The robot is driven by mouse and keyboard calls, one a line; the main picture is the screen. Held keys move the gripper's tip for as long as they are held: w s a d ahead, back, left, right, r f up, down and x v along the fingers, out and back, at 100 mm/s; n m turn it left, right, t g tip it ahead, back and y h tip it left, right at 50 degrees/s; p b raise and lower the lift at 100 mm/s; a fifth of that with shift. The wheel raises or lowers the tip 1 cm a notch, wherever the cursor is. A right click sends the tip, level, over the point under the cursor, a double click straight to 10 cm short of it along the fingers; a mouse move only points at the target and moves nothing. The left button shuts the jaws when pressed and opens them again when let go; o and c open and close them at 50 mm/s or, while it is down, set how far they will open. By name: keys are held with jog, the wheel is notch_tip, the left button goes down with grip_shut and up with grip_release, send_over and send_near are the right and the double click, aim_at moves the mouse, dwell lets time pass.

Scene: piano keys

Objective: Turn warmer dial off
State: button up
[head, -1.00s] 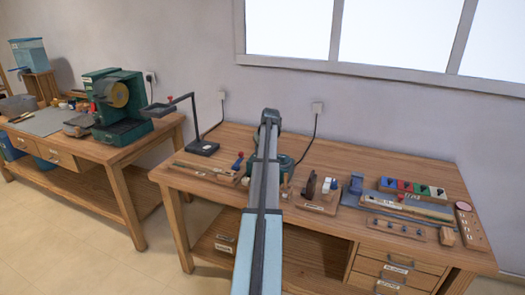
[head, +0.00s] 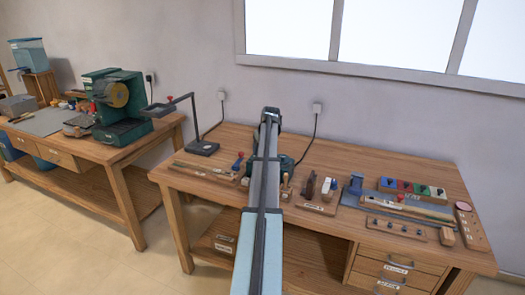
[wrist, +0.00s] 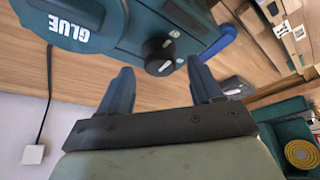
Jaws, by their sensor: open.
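The teal glue warmer (wrist: 136,22) has a round lid marked GLUE and fills the top of the wrist view. Its black dial (wrist: 158,55) with a white pointer mark is on the near face. My gripper (wrist: 159,66) is open, with one dark finger to each side of the dial and nothing held. I cannot tell whether the fingertips touch the dial. In the head view the warmer (head: 287,165) is mostly hidden behind my arm, and my gripper is hidden there.
A blue handle (wrist: 219,43) lies close to the right finger in the wrist view. On the wooden bench (head: 340,155) stand a black lamp-like stand (head: 203,147) at left and a wooden block with tools (head: 318,205) at right. A cord runs from the wall socket (head: 317,108).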

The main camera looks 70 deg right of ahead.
jog(key=v, duration=1.2)
jog(key=shift+a+r, duration=0.15)
jog(key=shift+r, duration=0.2)
